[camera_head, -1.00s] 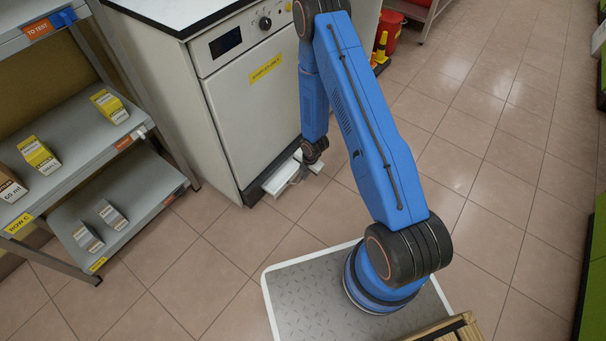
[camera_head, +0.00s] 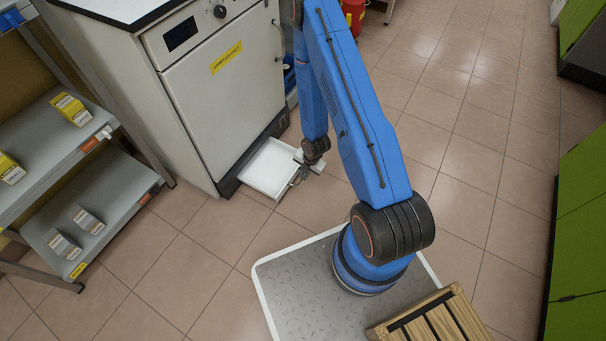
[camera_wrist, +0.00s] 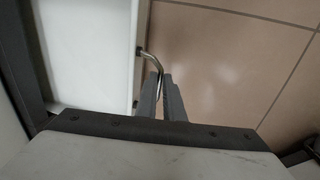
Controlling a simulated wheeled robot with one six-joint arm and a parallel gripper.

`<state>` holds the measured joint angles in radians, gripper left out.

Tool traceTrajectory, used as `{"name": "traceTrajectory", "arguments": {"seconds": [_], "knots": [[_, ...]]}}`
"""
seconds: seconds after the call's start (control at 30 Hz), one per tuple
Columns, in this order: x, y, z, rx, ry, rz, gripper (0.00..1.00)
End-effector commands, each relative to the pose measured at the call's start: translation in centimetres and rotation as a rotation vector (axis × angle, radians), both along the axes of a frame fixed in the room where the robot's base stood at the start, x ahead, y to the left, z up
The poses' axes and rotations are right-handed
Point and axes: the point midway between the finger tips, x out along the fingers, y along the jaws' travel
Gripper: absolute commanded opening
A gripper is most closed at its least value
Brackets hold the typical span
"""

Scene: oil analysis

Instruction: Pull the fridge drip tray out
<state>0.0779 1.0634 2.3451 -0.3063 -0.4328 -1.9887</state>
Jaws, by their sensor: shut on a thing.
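The white drip tray (camera_head: 268,168) sticks out from the dark base of the fridge (camera_head: 226,92), low over the floor in the head view. Its white floor shows in the wrist view (camera_wrist: 88,55), with a bent metal handle (camera_wrist: 152,57) on its front edge. My gripper (camera_head: 298,178) is at the tray's front edge. In the wrist view my gripper's fingers (camera_wrist: 163,92) are shut on the handle. The tray's back end is hidden inside the fridge base.
A grey shelf rack (camera_head: 110,185) with small boxes stands left of the fridge. Green cabinets (camera_head: 578,230) stand at the right. A wooden crate (camera_head: 425,325) is at the bottom. The tiled floor (camera_head: 190,270) in front is clear.

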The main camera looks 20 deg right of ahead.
Motion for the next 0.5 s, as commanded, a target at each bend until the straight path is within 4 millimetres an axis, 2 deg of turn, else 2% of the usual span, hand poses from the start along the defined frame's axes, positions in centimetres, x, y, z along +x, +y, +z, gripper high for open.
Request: {"name": "traceTrajectory", "arguments": {"seconds": [0.13, 0.17, 0.2, 0.23, 0.5], "knots": [[0.31, -0.09, 0.03, 0.0, -0.005, -0.004, 0.0], [0.32, -0.08, 0.03, 0.0, -0.005, -0.004, 0.15], [0.32, -0.07, 0.03, 0.0, -0.005, -0.004, 0.25], [0.31, -0.07, 0.03, 0.0, -0.005, -0.004, 0.26], [0.19, -0.03, 0.05, 0.0, -0.003, -0.001, 0.26]]}}
